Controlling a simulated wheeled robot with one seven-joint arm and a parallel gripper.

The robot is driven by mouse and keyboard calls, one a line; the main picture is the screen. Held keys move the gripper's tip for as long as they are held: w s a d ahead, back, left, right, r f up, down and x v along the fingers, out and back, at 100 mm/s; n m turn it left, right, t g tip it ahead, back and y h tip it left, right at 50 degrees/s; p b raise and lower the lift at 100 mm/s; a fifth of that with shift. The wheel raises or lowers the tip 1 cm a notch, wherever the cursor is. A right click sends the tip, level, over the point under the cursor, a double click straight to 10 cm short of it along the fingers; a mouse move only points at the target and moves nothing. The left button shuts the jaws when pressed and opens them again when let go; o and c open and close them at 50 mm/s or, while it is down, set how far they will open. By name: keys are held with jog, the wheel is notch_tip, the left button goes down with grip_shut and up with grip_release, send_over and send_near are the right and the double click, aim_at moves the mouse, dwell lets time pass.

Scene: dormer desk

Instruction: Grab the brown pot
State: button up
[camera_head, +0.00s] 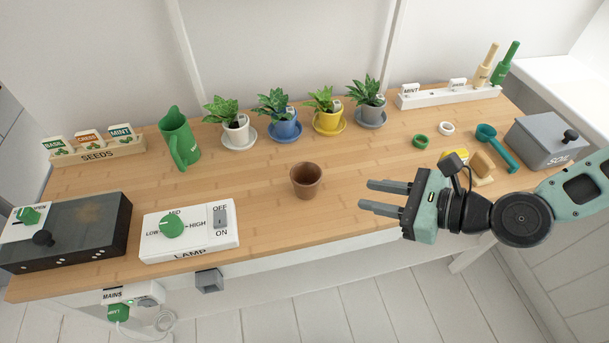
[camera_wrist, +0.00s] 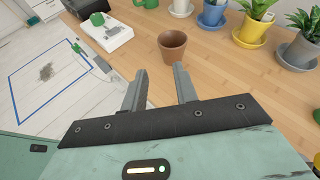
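The brown pot (camera_head: 306,180) stands upright and looks empty on the wooden desk (camera_head: 345,205), near the middle. In the wrist view the brown pot (camera_wrist: 172,46) stands beyond my fingertips, roughly between their lines. My gripper (camera_head: 367,196) is to the right of the pot in the head view, near the desk's front edge. Its two fingers are apart with nothing between them, and they point toward the pot's side. The gripper (camera_wrist: 160,77) also shows open and empty in the wrist view. A clear gap lies between the fingertips and the pot.
Several potted plants stand behind the pot, including a yellow one (camera_head: 328,121) and a blue one (camera_head: 284,129). A lamp control box (camera_head: 190,243) is at the front left, and a green watering can (camera_head: 180,140) at the back left. The desk around the pot is clear.

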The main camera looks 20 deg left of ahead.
aim_at(306, 186)
jog(key=p+x, duration=0.1)
jog(key=x, duration=1.4)
jog(key=shift+a+f, duration=0.15)
jog(key=shift+f, duration=0.1)
jog(key=shift+s, duration=0.1)
grip_shut()
